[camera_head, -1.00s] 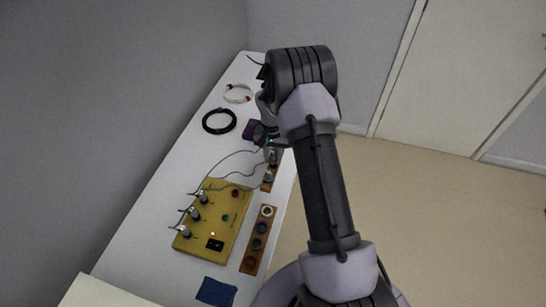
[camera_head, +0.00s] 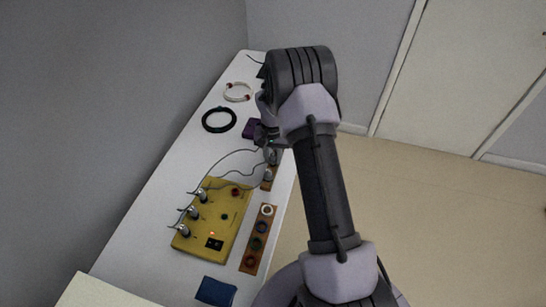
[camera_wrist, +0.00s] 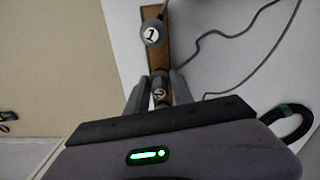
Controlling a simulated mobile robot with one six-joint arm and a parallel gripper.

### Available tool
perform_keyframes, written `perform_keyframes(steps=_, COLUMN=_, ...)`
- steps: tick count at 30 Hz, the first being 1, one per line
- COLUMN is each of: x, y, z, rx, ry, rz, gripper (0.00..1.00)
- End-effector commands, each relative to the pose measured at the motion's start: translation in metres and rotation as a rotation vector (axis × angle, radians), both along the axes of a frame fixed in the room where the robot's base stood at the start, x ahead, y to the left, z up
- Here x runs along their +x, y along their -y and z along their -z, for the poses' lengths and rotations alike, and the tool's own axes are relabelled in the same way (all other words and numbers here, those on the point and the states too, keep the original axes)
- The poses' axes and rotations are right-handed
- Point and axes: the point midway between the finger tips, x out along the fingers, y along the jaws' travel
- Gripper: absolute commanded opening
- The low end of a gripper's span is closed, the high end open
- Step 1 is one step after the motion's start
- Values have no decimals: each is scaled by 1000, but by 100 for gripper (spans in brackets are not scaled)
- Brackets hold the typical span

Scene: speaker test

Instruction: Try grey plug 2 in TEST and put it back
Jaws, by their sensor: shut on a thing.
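Grey plug 2 (camera_wrist: 159,88) sits between the fingers of my gripper (camera_wrist: 158,98), which is shut on it. It is over the end of a narrow brown rack (camera_wrist: 154,58); I cannot tell whether it is seated. Plug 1 (camera_wrist: 152,33) stands in the same rack just beyond, and also shows in the head view (camera_head: 267,175). In the head view my gripper (camera_head: 271,155) is at the rack's far end, partly hidden by my arm. The yellow panel (camera_head: 222,235) carries several grey plugs along its left side, a red part and a dark round part. No TEST label is readable.
Thin grey cables (camera_head: 228,155) arc between panel and rack. A brown strip (camera_head: 247,268) with coloured rings lies right of the panel, a blue cloth (camera_head: 215,291) in front.

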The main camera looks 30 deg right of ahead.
Motion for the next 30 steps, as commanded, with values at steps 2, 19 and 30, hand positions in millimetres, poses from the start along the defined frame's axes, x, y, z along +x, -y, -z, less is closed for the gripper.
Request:
perform_keyframes(steps=2, x=0, y=0, z=2, rx=1, ry=-1, rz=0, gripper=0)
perform_keyframes(steps=19, x=0, y=0, z=8, rx=1, ry=-1, rz=0, gripper=54)
perform_keyframes(steps=30, x=0, y=0, z=-1, rx=1, ry=-1, rz=0, gripper=54)
